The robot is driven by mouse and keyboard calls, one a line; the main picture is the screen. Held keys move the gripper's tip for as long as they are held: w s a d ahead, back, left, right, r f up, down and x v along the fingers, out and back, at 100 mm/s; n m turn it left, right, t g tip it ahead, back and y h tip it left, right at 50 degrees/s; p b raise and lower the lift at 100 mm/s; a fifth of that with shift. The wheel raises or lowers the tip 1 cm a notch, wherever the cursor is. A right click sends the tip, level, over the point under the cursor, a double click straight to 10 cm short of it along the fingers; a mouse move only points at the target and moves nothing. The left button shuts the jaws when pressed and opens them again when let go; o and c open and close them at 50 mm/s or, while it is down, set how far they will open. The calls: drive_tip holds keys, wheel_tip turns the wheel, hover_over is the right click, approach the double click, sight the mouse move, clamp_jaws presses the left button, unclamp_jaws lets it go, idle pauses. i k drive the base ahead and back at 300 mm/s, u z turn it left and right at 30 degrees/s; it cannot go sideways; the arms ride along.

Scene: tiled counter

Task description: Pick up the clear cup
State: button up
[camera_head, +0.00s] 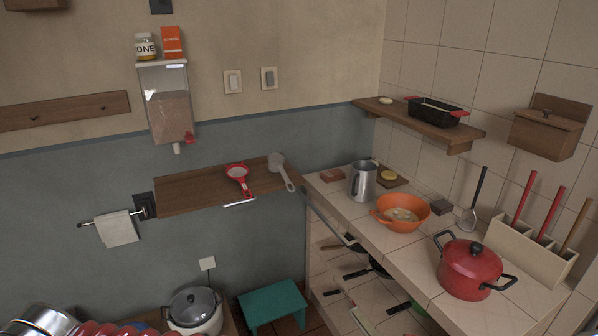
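I see no cup that is plainly clear. A silver-grey, cup-like pitcher with a side handle (362,182) stands upright on the tiled counter (405,259), left of an orange bowl (401,212). It looks metallic rather than see-through. A grey scoop or ladle with a round cup end (277,160) lies on the wooden wall shelf (190,190) to the left. A transparent dispenser with brown contents (168,103) hangs on the wall. My gripper is not in view.
A red lidded pot (469,270) stands at the counter's right front, near a utensil holder (530,250). A green stool (273,303) is below.

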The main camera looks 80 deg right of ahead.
sight(275, 161)
drive_tip(key=k, duration=1.35)
drive_tip(key=z, duration=1.25)
drive_tip(key=i, duration=1.65)
